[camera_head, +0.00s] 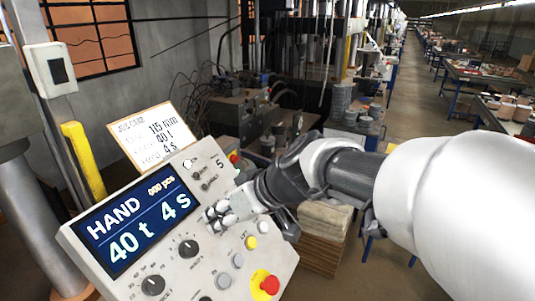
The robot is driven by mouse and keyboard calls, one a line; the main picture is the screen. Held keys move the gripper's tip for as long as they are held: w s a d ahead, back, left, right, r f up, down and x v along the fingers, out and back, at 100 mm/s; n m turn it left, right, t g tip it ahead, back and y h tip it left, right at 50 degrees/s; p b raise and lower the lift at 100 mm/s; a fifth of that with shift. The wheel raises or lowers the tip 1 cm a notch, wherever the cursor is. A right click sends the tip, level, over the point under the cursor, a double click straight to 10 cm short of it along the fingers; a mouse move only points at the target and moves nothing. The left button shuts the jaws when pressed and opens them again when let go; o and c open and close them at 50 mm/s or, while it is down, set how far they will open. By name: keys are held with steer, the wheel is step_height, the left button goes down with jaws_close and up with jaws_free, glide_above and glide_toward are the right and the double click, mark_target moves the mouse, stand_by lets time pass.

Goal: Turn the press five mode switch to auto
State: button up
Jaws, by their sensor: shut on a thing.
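The press five control panel (215,262) is a tilted pale box marked 5. Its blue screen (136,222) reads HAND, 000 pcs, 40 t and 4 s. My gripper (214,214) reaches in from the right, its fingertips at the panel face just right of the screen. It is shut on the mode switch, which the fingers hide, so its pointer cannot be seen. Two black dials, a left one (153,284) and a right one (188,247), sit below the screen.
A red stop button (270,285) on a yellow base is at the panel's lower right, with a yellow button (251,242) and grey buttons nearby. A card (155,135) stands behind the panel. A stack of boards (323,235) is behind my arm.

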steer(key=m, duration=0.3)
steer(key=shift+m, duration=0.4)
steer(key=shift+w+m+g, duration=0.1)
steer(key=shift+m+g, duration=0.3)
steer(key=shift+m, duration=1.2)
steer(key=o, duration=1)
steer(key=shift+o, duration=0.2)
steer(key=shift+d, duration=0.1)
steer(key=v, duration=1.2)
